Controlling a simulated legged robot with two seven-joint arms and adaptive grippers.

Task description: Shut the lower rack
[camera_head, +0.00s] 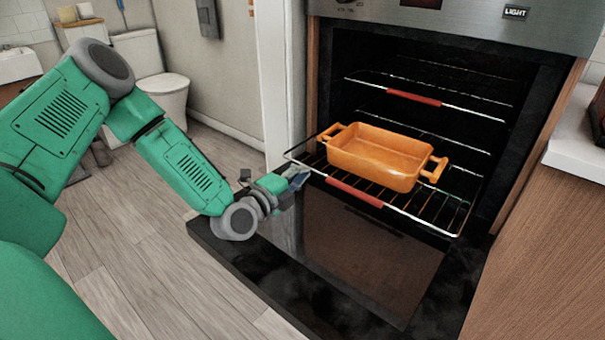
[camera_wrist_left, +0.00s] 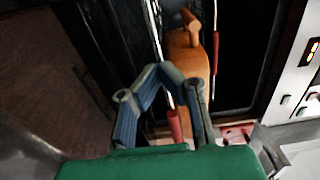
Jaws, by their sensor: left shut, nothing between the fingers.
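The lower rack (camera_head: 406,215) is a wire shelf with a red front handle (camera_head: 354,191), pulled part way out of the oven over the open door. An orange baking dish (camera_head: 376,158) with two handles sits on it. My left gripper (camera_head: 300,172) is at the rack's front left corner, shut with nothing held; whether it touches the wire I cannot tell. In the left wrist view the gripper fingers (camera_wrist_left: 160,88) show in front of the red handle (camera_wrist_left: 175,126) and the dish (camera_wrist_left: 186,62). My right gripper is out of view.
The oven door (camera_head: 350,255) is folded down flat below the rack. An upper rack (camera_head: 414,97) with a red handle is inside the oven. A wooden cabinet (camera_head: 540,250) stands on the right. Open wooden floor (camera_head: 130,245) and a toilet (camera_head: 160,75) are on the left.

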